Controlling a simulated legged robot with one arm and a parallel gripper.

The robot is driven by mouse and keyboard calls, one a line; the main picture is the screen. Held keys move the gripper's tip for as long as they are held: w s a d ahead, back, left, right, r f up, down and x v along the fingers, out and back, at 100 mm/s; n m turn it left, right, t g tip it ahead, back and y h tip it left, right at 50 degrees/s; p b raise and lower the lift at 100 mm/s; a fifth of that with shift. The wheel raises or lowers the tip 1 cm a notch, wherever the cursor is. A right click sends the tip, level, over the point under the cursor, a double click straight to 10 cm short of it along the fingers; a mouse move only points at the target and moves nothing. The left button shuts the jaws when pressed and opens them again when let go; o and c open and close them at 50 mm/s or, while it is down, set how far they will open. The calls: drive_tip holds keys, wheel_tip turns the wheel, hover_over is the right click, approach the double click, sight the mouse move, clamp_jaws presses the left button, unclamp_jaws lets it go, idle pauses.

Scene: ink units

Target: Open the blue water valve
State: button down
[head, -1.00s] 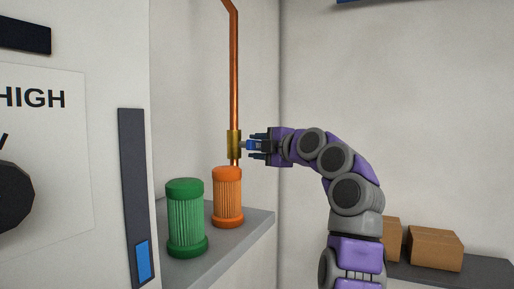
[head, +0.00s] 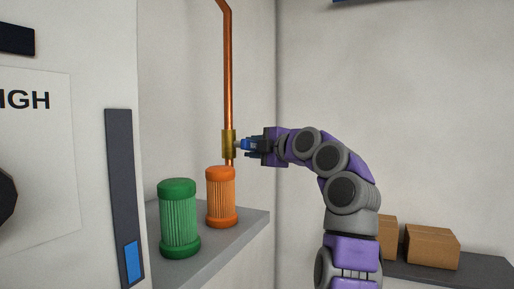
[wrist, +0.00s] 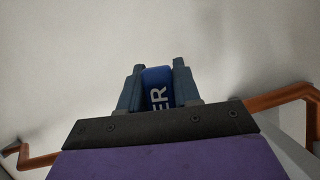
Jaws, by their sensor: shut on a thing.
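The blue valve handle (head: 243,144) sticks out to the right of a brass fitting (head: 229,143) on a vertical copper pipe (head: 227,70). My gripper (head: 250,145) reaches it from the right and is shut on the handle. In the wrist view the blue handle (wrist: 158,88), with the white letters "ER" showing, sits between the two fingers of my gripper (wrist: 157,85). The rest of its lettering is hidden.
An orange ribbed canister (head: 221,197) and a green ribbed canister (head: 179,218) stand on a grey shelf (head: 225,240) below the valve. A large white panel fills the left. Cardboard boxes (head: 432,246) rest on a ledge at right.

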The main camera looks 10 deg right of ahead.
drive_tip(key=shift+s+a+f+m+g+p, duration=0.15)
drive_tip(key=shift+s+a+f+m+g, duration=0.35)
drive_tip(key=shift+m, duration=0.55)
drive_tip(key=shift+s+a+f+m+g+p, duration=0.1)
drive_tip(key=shift+s+a+f+m+g, duration=0.15)
drive_tip(key=shift+f+m+g, duration=0.65)
drive_tip(key=shift+s+a+f+m+g+p, duration=0.15)
drive_tip(key=shift+s+a+f+m+g, duration=0.25)
drive_tip(key=shift+m, duration=0.85)
drive_tip(key=shift+d, duration=0.1)
drive_tip(key=c, duration=1.2)
unclamp_jaws()
drive_tip(key=o, duration=0.3)
drive_tip(key=shift+a+f, duration=0.15)
drive_tip(key=shift+a, duration=0.15)
drive_tip(key=shift+w+d+f, duration=0.15)
drive_tip(key=shift+d+f, duration=0.05)
drive_tip(key=shift+f, duration=0.05)
